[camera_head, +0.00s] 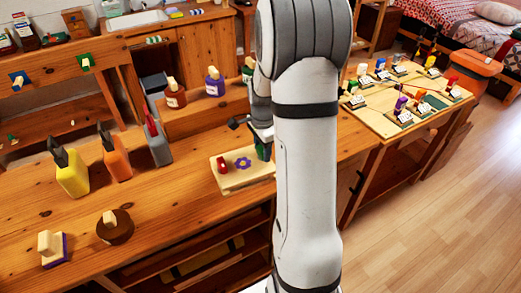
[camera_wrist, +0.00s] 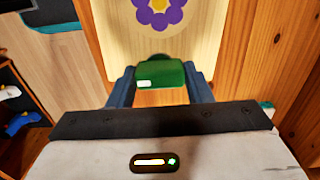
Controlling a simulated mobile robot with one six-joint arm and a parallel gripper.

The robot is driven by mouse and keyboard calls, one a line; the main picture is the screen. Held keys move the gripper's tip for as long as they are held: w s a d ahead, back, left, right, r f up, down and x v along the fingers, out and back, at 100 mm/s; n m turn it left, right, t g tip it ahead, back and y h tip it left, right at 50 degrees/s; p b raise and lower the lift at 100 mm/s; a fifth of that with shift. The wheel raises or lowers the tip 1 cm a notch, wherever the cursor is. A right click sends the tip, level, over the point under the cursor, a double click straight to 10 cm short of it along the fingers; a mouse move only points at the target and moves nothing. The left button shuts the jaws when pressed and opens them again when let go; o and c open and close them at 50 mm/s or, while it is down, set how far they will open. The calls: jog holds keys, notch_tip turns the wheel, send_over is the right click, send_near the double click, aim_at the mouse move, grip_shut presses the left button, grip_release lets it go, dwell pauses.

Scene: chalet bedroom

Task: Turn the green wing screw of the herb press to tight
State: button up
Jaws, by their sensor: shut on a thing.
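The herb press is a pale wooden board (camera_head: 238,184) with a purple flower printed on it, lying on the wooden bench. A red wing screw (camera_head: 221,164) stands at its left end. The green wing screw (camera_head: 263,151) is at its right end, partly hidden by my arm. In the wrist view the green wing screw (camera_wrist: 160,74) sits between the two fingers of my gripper (camera_wrist: 160,88), which is shut on it. The purple flower (camera_wrist: 160,12) shows just beyond it on the press (camera_wrist: 115,45). The screw's lower part is hidden.
A round brown piece (camera_head: 115,227) and a small block with a handle (camera_head: 52,248) lie near the front edge. A side table (camera_head: 375,122) with several small items stands right.

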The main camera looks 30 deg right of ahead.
aim_at(262, 149)
jog(key=shift+m, duration=0.5)
jog(key=o, duration=1)
notch_tip(262, 149, up, 8)
jog(key=shift+f, duration=0.1)
dwell(0.4)
